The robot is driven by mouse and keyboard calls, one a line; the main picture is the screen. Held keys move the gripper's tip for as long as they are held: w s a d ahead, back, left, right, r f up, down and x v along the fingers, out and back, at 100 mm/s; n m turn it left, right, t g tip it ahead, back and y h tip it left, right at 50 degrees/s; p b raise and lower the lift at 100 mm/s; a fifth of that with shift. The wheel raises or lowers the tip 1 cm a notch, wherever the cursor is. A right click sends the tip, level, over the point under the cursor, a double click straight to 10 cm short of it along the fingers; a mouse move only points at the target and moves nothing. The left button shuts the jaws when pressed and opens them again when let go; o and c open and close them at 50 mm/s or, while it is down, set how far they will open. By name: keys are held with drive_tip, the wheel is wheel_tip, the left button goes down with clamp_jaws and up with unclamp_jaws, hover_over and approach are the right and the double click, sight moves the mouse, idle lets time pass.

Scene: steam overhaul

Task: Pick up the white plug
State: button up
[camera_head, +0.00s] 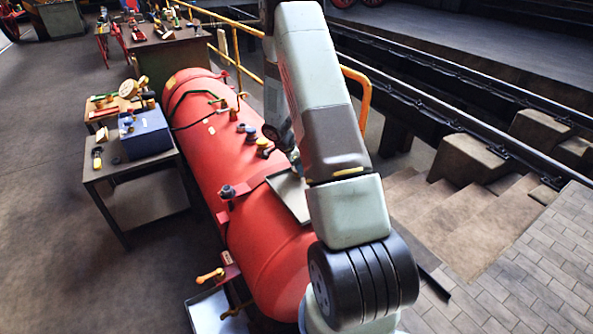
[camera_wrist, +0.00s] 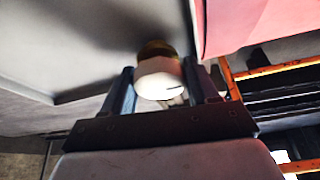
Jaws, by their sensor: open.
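The white plug (camera_wrist: 158,78) shows in the wrist view, with a brass-coloured part (camera_wrist: 156,49) at its far side. My gripper (camera_wrist: 159,66) is open, with one dark finger on each side of the plug. I cannot tell whether either finger touches it. The plug appears over a grey metal surface in that view. In the head view my arm hides the plug and most of the gripper, beside a grey tray (camera_head: 291,197) on the red boiler (camera_head: 268,250).
Several valves and fittings stand up from the boiler top. A bench (camera_head: 150,163) with a blue box (camera_head: 146,134) stands to the left. Yellow railing (camera_head: 238,50) runs behind the boiler. Stone steps (camera_head: 465,215) and a pit with rails lie to the right.

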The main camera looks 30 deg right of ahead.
drive_tip(key=c, duration=0.8)
drive_tip(key=shift+o, duration=0.2)
